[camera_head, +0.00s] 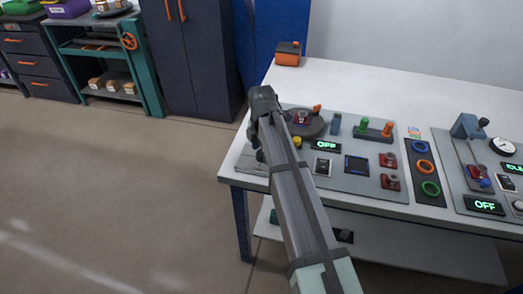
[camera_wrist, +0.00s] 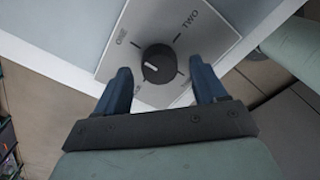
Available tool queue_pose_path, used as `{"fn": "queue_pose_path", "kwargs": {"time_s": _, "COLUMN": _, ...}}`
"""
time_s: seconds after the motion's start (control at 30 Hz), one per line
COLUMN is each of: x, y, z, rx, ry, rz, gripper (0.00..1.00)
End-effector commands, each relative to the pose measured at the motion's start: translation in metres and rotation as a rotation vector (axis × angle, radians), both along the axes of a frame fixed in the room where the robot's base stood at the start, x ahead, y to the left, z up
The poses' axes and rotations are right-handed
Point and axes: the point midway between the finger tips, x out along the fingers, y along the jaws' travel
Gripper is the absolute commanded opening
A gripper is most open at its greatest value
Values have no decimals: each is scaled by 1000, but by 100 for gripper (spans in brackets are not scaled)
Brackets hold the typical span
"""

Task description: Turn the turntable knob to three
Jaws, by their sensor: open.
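The turntable knob (camera_wrist: 158,64) is a round black dial with a pale mark, on a light square plate (camera_wrist: 206,30) in the wrist view. The words ONE and TWO are readable at its upper left and upper right; the lower labels are mostly hidden by my fingers. In the head view my gripper (camera_head: 254,132) is over the panel's left end, and the knob cannot be made out. The turntable (camera_head: 314,128) is a dark disc.
A green and an orange peg (camera_head: 375,129), an OFF display (camera_head: 326,146), red switches (camera_head: 389,160) and coloured rings (camera_head: 421,165) lie to the right. An orange-and-dark box (camera_head: 288,54) stands at the table's back left.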

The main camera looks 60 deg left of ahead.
Motion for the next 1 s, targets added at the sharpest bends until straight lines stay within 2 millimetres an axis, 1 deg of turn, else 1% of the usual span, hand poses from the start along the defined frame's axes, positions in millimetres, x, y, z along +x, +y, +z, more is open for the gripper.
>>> {"fn": "queue_pose_path", "kwargs": {"time_s": 0.13, "x": 0, "y": 0, "z": -5, "rx": 1, "ry": 0, "rz": 0, "gripper": 71}}
{"fn": "queue_pose_path", "kwargs": {"time_s": 0.4, "x": 0, "y": 0, "z": -6, "rx": 1, "ry": 0, "rz": 0, "gripper": 71}}
{"fn": "queue_pose_path", "kwargs": {"time_s": 0.9, "x": 0, "y": 0, "z": -6, "rx": 0, "ry": 0, "rz": 0, "gripper": 23}}
{"fn": "queue_pose_path", "kwargs": {"time_s": 1.0, "x": 0, "y": 0, "z": -6, "rx": 0, "ry": 0, "rz": 0, "gripper": 15}}
